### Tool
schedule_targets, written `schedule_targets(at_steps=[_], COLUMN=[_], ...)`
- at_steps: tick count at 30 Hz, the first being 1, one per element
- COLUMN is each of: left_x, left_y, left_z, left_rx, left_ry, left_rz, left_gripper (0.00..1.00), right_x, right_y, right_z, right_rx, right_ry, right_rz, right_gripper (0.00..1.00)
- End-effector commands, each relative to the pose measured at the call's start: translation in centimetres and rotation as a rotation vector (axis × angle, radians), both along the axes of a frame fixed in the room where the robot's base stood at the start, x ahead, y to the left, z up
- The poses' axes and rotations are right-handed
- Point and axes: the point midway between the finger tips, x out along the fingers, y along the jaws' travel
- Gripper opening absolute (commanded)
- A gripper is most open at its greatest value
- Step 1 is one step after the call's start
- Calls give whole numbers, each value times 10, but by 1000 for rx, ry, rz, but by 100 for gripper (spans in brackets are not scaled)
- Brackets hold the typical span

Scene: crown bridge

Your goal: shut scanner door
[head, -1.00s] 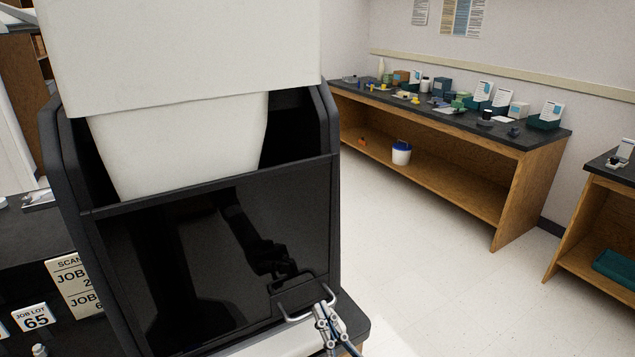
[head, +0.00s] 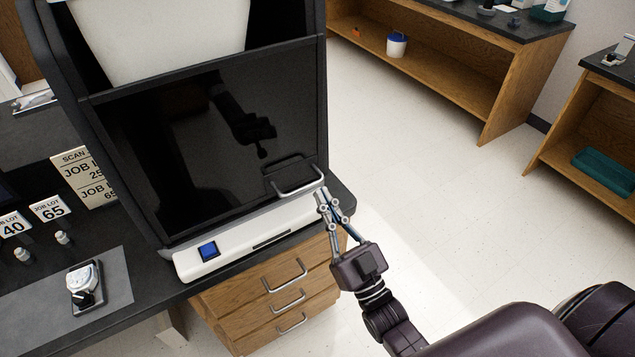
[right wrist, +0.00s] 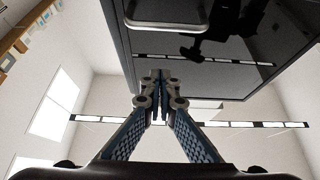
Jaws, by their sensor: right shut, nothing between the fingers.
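The scanner door (head: 200,150) is a dark, glossy panel on the front of the black scanner (head: 319,120). Its lower edge lies close above the white scanner base (head: 250,240). A grey bar handle (head: 300,189) sticks out at its lower right. My right gripper (head: 321,192) is shut and empty, with its tips by the right end of the handle; I cannot tell whether they touch. The right wrist view shows the shut fingertips (right wrist: 160,76) below the handle (right wrist: 165,28) and the door (right wrist: 225,60). My left gripper is out of view.
A blue button (head: 208,250) is on the base. Wooden drawers (head: 285,290) with metal handles are below. Job-lot signs (head: 50,208) and a small device on a grey mat (head: 118,285) are at the left. Floor to the right is clear, up to wooden benches (head: 440,65).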

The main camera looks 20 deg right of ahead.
Motion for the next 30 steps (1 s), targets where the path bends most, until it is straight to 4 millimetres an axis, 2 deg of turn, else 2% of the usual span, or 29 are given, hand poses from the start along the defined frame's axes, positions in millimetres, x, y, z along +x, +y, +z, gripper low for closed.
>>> schedule_targets(at_steps=[1,6,11,14,18,22,30], left_x=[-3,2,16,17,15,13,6], left_y=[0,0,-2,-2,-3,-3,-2], left_z=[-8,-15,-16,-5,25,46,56], left_rx=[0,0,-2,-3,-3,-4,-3], left_ry=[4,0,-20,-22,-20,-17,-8], left_rz=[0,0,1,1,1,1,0], left_gripper=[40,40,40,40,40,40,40], right_x=[-10,-36,-49,-50,-47,-45,-39], right_y=[-2,-7,-8,-5,3,1,-7], right_z=[-10,-24,-29,-19,4,17,20], right_rx=[-1,-2,-2,-8,-33,-55,-65], right_ry=[1,-1,-2,28,157,286,383], right_rz=[-1,-1,0,14,41,32,-3], right_gripper=[0,0,0,0,0,0,0])
